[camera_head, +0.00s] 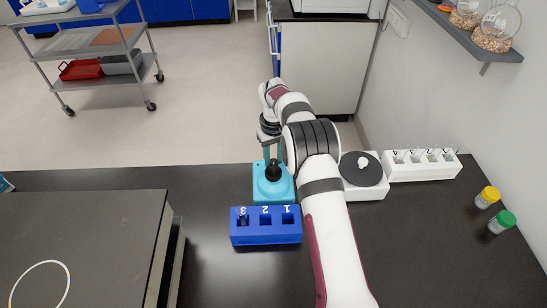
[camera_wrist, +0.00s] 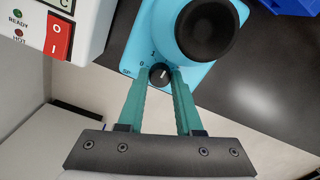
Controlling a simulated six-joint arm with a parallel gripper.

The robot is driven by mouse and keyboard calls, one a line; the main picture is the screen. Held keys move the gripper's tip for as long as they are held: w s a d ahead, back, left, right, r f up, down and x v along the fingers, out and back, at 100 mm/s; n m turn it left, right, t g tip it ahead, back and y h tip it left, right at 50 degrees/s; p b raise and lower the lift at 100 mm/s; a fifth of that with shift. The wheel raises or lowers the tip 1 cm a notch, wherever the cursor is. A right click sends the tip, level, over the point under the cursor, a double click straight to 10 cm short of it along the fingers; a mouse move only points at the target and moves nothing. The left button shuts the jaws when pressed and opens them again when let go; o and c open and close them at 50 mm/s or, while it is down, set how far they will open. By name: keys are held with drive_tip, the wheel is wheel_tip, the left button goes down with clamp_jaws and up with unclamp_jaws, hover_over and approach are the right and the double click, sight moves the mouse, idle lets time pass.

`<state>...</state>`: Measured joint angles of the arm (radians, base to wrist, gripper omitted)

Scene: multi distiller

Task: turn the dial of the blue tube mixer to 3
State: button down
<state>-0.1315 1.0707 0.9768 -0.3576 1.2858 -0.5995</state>
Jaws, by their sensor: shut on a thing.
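The light-blue tube mixer (camera_head: 265,194) with its round black cup (camera_head: 273,173) stands at the far edge of the dark table in the head view. It also fills the top of the wrist view (camera_wrist: 205,74). Its small black dial (camera_wrist: 160,73) has a white mark and sits on the side of the base nearest my gripper. Printed scale marks show beside it; the dial's exact setting is too small to read surely. My gripper (camera_wrist: 163,80) has its two teal fingers on either side of the dial, shut on it. In the head view, my gripper (camera_head: 269,153) is behind the cup.
A blue numbered rack (camera_head: 265,238) stands just in front of the mixer. A white device with a black disc (camera_head: 362,169) and a white rack (camera_head: 424,174) are to the right. A white device with a red switch (camera_wrist: 59,38) is close in the wrist view.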

drive_tip(key=m, duration=0.4)
drive_tip(key=shift+m, duration=2.2)
drive_tip(key=c, duration=0.6)
unclamp_jaws()
drive_tip(key=shift+o, duration=0.2)
drive_tip(key=shift+r, duration=0.1)
